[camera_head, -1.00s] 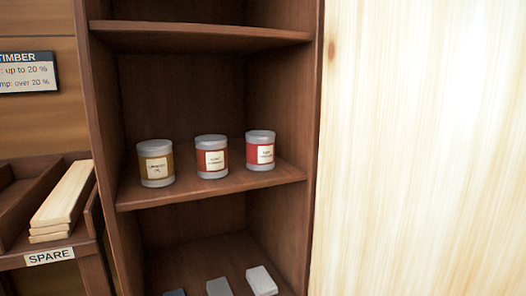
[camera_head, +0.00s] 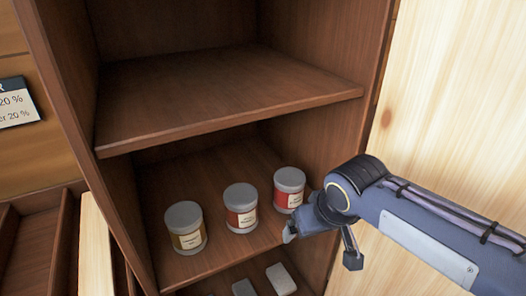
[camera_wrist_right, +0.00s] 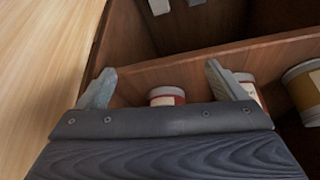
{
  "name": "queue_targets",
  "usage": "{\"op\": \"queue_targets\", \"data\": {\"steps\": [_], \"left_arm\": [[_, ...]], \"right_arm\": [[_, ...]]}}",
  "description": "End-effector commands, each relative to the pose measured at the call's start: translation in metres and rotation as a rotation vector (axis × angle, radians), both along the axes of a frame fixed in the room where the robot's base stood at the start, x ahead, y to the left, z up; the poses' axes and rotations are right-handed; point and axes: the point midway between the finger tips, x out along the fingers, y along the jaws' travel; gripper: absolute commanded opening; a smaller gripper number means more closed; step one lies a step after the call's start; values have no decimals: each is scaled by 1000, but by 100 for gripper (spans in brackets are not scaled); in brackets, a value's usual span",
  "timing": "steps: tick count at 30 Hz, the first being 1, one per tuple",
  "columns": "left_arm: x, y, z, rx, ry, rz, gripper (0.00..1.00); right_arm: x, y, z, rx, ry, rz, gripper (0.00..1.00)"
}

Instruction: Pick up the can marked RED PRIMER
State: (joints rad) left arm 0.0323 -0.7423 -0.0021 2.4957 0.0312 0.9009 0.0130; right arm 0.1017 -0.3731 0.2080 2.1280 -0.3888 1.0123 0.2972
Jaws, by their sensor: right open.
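Three grey-lidded cans stand in a row on the middle shelf in the head view. The right can (camera_head: 289,190) has a red band and a pale label. The middle can (camera_head: 240,207) is a darker red, and the left can (camera_head: 186,228) is ochre. The labels are too small to read for certain. My right gripper (camera_head: 320,246) is open and empty, in front of and below the right can. In the right wrist view, a red-banded can (camera_wrist_right: 166,96) shows between the open fingers (camera_wrist_right: 158,72), partly hidden by the gripper body. My left gripper is out of view.
The wooden cabinet has an upper shelf (camera_head: 220,92) above the cans and a side wall close to the right can. Grey blocks (camera_head: 281,279) lie on the shelf below. A pale wood panel (camera_head: 450,90) stands to the right.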

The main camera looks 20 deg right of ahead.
Motion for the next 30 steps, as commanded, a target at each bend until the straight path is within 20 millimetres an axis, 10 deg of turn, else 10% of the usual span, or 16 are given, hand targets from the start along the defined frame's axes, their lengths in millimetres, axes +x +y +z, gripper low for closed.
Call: {"op": "queue_targets", "data": {"steps": [30], "left_arm": [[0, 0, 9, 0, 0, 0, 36]], "right_arm": [[125, -16, 2, -9, 2, -1, 90]]}}
